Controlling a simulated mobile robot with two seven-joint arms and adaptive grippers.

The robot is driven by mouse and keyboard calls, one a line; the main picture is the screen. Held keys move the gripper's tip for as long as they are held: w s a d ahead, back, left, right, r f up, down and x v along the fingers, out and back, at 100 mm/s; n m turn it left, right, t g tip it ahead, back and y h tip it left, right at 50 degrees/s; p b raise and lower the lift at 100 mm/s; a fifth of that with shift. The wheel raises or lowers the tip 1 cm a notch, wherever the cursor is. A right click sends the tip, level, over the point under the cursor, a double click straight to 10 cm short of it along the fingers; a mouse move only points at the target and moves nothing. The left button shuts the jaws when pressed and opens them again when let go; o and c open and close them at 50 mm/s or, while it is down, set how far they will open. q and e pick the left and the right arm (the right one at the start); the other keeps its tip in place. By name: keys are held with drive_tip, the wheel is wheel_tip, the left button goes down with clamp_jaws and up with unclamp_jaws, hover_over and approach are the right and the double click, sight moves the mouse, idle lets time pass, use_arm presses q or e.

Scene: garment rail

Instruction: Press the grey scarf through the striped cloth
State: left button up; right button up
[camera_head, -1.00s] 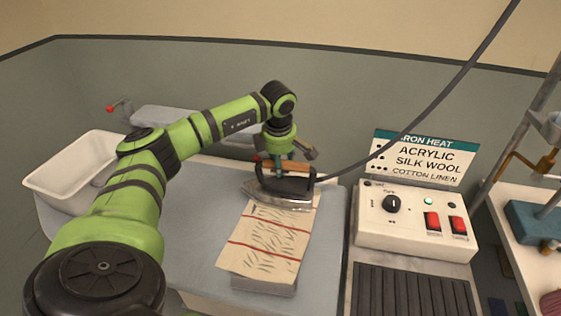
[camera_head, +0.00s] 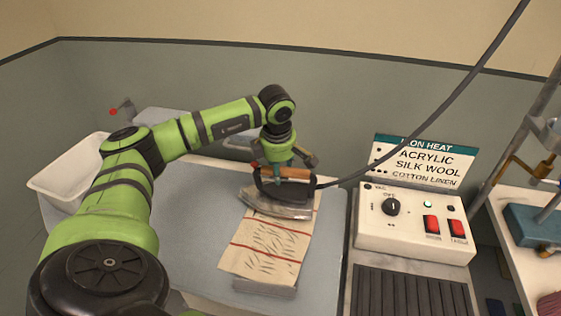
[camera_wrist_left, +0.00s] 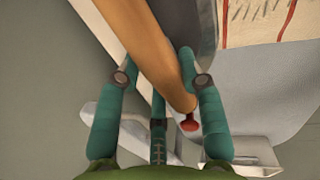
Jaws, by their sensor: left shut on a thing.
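The striped cloth (camera_head: 265,246), cream with red stripes and dark creases, lies on the grey ironing board. A grey folded edge, likely the grey scarf (camera_head: 265,287), shows beneath its near end; the rest is hidden. The iron (camera_head: 275,207) sits over the cloth's far end with its point to the left. I cannot tell whether its sole touches the cloth. My left gripper (camera_head: 280,166) is shut on the iron's wooden handle (camera_head: 288,174). In the left wrist view, the gripper's fingers (camera_wrist_left: 155,68) straddle the handle (camera_wrist_left: 150,50), and the cloth (camera_wrist_left: 260,20) shows at top right.
The iron's cord (camera_head: 440,112) rises to the upper right. A control box (camera_head: 410,232) with a dial and red switches stands right of the board, below a heat sign (camera_head: 425,160). A white bin (camera_head: 70,180) stands at left. The board (camera_head: 195,250) is bare left of the cloth.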

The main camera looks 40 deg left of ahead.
use_arm(q)
drive_tip(key=shift+s+d+r, duration=0.1)
drive_tip(key=shift+s+d, duration=0.35)
drive_tip(key=shift+s, duration=0.2)
drive_tip(key=shift+s+d+r, duration=0.1)
drive_tip(key=shift+s+d, duration=0.35)
drive_tip(key=shift+s, duration=0.2)
drive_tip(key=shift+f+b, duration=1.1)
drive_tip(key=shift+f, duration=0.05)
drive_tip(key=shift+s+d+f, duration=0.1)
drive_tip(key=shift+s, duration=0.05)
idle(1.7)
